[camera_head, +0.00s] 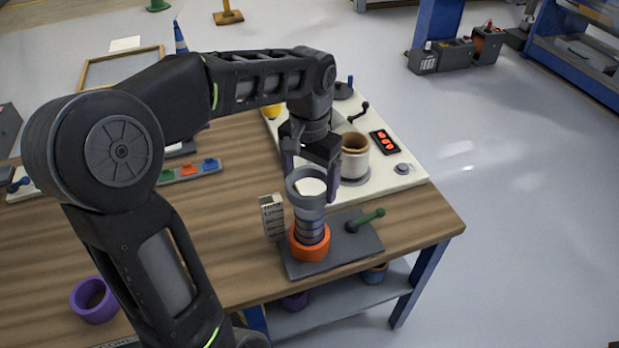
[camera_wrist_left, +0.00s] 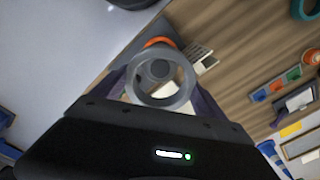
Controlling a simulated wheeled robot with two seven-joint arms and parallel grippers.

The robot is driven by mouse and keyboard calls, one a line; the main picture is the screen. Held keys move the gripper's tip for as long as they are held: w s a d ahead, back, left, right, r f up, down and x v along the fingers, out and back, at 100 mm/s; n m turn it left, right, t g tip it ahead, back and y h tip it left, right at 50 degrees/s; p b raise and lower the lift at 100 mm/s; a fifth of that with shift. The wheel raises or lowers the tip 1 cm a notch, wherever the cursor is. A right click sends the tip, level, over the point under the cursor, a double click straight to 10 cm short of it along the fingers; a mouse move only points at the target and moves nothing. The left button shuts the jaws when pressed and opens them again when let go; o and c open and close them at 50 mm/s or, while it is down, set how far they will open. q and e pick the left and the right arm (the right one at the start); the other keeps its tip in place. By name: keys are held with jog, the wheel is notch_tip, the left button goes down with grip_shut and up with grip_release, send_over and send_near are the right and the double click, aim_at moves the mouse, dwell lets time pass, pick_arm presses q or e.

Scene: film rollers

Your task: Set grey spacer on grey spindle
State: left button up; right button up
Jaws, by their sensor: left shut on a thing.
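My left gripper (camera_head: 312,173) points down and is shut on the grey spacer (camera_head: 305,199), a ring with a wide opening. The spacer is at the top of the dark grey ribbed spindle (camera_head: 312,229). I cannot tell whether it touches the spindle or is just above it. An orange ring (camera_head: 309,248) surrounds the spindle's foot on a grey base plate (camera_head: 345,247). In the left wrist view the spacer (camera_wrist_left: 184,95) sits between the fingers, and a round grey top shows through its opening, off centre. My right gripper is in neither view.
A green-handled lever (camera_head: 366,219) stands on the plate's right side. A pale slotted block (camera_head: 272,217) is left of the spindle. Behind is a white panel (camera_head: 400,180) with a brown-rimmed cup (camera_head: 355,158).

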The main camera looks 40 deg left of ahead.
pick_arm(q)
jog(key=shift+f+b, duration=2.9)
jog(key=shift+f, duration=1.1)
jog(key=shift+f+b, duration=2.45)
jog(key=shift+f, duration=0.9)
jog(key=o, duration=1.3)
notch_tip(320, 180, up, 8)
jog(key=shift+f, duration=0.1)
